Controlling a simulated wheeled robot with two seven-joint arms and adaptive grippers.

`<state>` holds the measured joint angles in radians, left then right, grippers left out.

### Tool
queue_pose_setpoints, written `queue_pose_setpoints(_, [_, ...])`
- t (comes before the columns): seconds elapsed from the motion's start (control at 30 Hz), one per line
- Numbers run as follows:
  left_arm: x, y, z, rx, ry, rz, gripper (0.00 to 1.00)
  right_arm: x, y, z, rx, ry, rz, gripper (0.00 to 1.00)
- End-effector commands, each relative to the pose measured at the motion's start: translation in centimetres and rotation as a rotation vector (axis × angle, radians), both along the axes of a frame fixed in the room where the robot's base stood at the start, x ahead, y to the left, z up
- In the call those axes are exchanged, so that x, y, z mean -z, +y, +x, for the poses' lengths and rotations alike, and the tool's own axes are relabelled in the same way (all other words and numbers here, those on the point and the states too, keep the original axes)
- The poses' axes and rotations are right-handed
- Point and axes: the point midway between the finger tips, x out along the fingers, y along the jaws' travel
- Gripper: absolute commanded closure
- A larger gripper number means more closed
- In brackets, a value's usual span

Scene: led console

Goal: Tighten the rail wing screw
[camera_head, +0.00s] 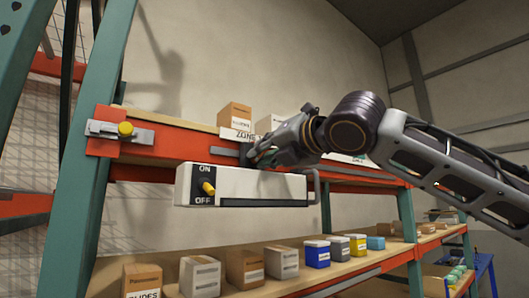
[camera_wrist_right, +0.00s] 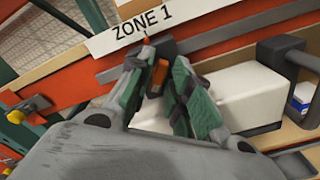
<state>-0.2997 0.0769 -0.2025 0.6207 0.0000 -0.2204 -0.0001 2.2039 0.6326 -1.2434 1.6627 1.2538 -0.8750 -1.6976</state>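The white console box (camera_head: 245,187), with a yellow ON/OFF lever (camera_head: 208,188), hangs along the orange shelf rail (camera_head: 185,147). A dark clamp block (camera_wrist_right: 156,47) sits against the rail above the box. A small orange-brown piece (camera_wrist_right: 158,77), apparently the wing screw, shows in front of that block in the right wrist view. My right gripper (camera_head: 254,155) is at the rail, just above the box. Its green-grey fingertips, also in the wrist view (camera_wrist_right: 157,70), stand on either side of the orange-brown piece. Whether they touch it is unclear. My left gripper is out of view.
A yellow-knobbed latch (camera_head: 125,129) is on the rail end beside the green post (camera_head: 85,190). Cardboard boxes (camera_head: 235,115) stand on the upper shelf. Several cartons and a blue bin (camera_head: 317,254) stand on the lower shelf. A handle (camera_head: 314,185) sticks out from the console's right end.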

Motion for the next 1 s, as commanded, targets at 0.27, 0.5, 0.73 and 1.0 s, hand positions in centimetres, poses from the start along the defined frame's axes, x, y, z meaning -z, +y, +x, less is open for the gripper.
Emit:
queue_pose_setpoints(0.27, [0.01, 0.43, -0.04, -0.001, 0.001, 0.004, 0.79, 0.02, 0.06, 0.07, 0.0, 0.0, 0.0, 0.79])
queue_pose_setpoints(0.5, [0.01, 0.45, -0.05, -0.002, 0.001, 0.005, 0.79, 0.02, 0.05, 0.06, 0.0, 0.0, 0.0, 1.0])
queue_pose_setpoints(0.73, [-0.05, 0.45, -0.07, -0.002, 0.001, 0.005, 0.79, 0.04, 0.05, 0.07, -0.001, 0.003, 0.003, 1.0])
queue_pose_setpoints(1.0, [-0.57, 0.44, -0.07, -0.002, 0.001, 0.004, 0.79, 0.05, 0.07, 0.13, 0.0, 0.027, 0.034, 1.0])
